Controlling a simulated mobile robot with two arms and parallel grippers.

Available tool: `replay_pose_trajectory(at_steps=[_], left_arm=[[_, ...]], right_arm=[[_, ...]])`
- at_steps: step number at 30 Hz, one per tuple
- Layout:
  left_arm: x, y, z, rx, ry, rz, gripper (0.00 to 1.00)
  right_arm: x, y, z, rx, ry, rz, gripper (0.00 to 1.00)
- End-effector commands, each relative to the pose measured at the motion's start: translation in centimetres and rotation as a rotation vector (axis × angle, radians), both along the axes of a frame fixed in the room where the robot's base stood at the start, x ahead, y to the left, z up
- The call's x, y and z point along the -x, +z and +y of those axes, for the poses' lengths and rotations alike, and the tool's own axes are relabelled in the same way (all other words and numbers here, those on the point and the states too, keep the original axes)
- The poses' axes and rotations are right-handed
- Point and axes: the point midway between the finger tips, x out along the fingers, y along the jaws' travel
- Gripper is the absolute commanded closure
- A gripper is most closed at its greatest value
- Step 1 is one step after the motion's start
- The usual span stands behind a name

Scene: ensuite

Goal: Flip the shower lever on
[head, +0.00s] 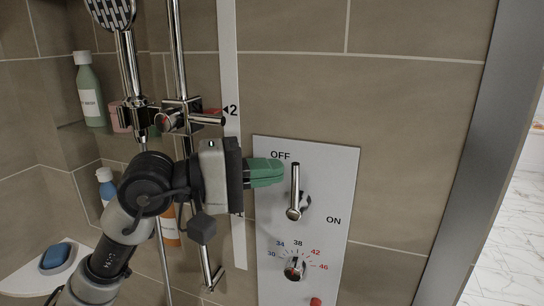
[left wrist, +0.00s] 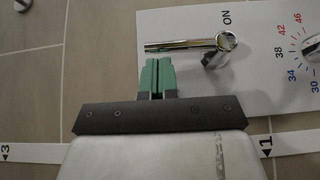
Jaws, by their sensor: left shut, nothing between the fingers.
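The chrome shower lever (head: 295,188) stands upright on a white control panel (head: 335,170), between the OFF mark at its upper left and the ON mark at its lower right. My left gripper (head: 282,172) is shut and empty, its green fingertips just left of the lever's upper part. In the left wrist view, the green fingers (left wrist: 157,62) are shut together close beside the lever (left wrist: 175,46). I cannot tell whether they touch it. My right gripper is not in view.
A temperature dial (head: 294,268) sits below the lever. A chrome shower rail with a hand shower (head: 112,12) stands left of the panel, behind my left arm. Bottles, including a green one (head: 90,92), stand on corner shelves. A grey edge strip (head: 462,150) bounds the right.

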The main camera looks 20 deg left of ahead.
Motion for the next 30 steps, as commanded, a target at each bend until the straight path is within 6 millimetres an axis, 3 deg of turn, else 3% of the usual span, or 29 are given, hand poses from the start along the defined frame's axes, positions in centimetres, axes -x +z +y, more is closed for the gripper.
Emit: replay_pose_trajectory(at_steps=[19, 30], left_arm=[[-0.3, 0.1, -0.7, -0.026, 0.001, -0.002, 1.0], [-0.2, 0.9, -2.4, -0.248, 0.002, -0.013, 1.0]], right_arm=[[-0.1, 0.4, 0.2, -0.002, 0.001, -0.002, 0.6], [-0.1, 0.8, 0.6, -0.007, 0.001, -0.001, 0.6]])
